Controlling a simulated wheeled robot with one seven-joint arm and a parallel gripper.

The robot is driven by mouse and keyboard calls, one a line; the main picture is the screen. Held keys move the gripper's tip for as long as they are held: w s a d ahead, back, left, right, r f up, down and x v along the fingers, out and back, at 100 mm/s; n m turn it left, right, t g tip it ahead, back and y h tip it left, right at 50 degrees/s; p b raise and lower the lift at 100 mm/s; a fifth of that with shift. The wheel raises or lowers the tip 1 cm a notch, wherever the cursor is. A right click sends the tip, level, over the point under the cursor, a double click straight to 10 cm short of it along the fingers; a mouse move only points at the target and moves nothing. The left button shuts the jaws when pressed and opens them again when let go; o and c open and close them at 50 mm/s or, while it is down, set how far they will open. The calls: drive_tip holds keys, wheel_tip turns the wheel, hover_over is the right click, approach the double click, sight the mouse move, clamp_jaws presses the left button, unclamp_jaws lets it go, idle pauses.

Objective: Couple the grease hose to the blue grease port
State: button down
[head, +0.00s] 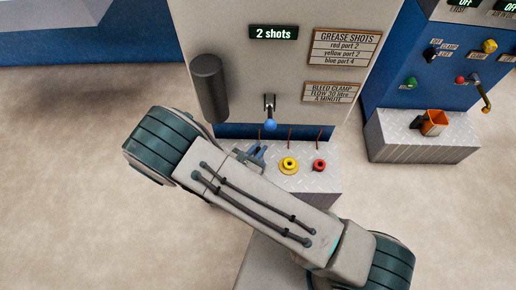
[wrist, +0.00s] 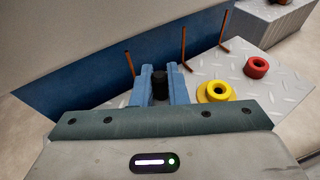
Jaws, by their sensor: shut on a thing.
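My gripper (head: 257,153) is over the left part of the metal step in front of the panel, left of the yellow port. In the wrist view my gripper (wrist: 160,72) has its blue fingers shut on a short dark cylinder (wrist: 160,82), which looks like the end of the grease hose. The rest of a hose does not show. The blue grease port is not visible in either view; my gripper and arm cover the left of the step. Whether the dark end touches a port cannot be told.
The yellow port (head: 289,165) and red port (head: 319,165) stand right of my gripper, with thin brown rods behind. A blue-knobbed lever (head: 270,123) is above. The display (head: 274,32) reads "2 shots". The sign (head: 345,48) lists blue port 4. An orange container (head: 434,122) stands right.

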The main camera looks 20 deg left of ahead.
drive_tip(key=shift+f+b, duration=0.9)
drive_tip(key=shift+f, duration=0.5)
drive_tip(key=c, duration=1.3)
unclamp_jaws()
drive_tip(key=shift+c, duration=0.2)
drive_tip(key=p+v, duration=0.4)
drive_tip(key=v, duration=1)
drive_tip(key=shift+p, duration=0.3)
